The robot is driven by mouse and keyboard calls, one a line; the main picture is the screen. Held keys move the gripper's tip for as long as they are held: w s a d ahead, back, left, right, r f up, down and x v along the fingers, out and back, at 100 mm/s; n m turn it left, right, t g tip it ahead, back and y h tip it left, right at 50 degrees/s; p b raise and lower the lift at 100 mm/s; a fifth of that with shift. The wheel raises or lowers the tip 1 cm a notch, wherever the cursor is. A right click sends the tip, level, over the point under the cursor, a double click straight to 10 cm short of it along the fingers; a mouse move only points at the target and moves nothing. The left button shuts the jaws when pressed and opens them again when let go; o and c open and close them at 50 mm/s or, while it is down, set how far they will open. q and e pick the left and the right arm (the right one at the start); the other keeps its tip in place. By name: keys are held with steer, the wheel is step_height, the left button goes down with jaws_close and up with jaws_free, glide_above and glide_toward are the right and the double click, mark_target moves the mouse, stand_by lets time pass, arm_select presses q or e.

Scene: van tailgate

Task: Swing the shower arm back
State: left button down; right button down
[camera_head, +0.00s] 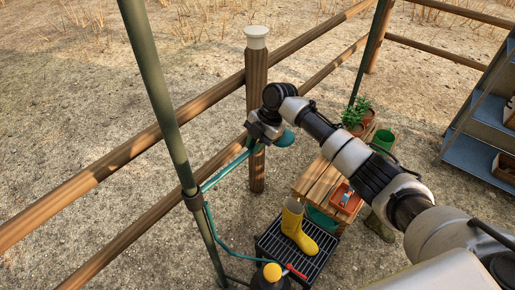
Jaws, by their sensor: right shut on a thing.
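The shower arm (226,172) is a thin teal tube that runs from a collar on a dark green pole (165,100) up and to the right. Its far end goes under my right gripper (258,143). A teal disc, likely the shower head (285,139), shows just right of the gripper. My right gripper is shut on the shower arm near that end, in front of the wooden fence post. The gripper body hides the exact contact. My left gripper is not in view.
A wooden fence with a white-capped post (256,38) stands behind. Below are a yellow boot (298,228) on a black grate (322,260), a yellow-topped sprayer (271,274), and a wooden bench (316,183) with plants and a red box. Blue shelves (470,158) stand at right.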

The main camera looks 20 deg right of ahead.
steer(key=c, duration=1.1)
jaws_free()
steer(key=shift+o, duration=0.2)
steer(key=v, duration=1.1)
steer(key=shift+b, duration=0.4)
steer(key=shift+f, duration=0.1)
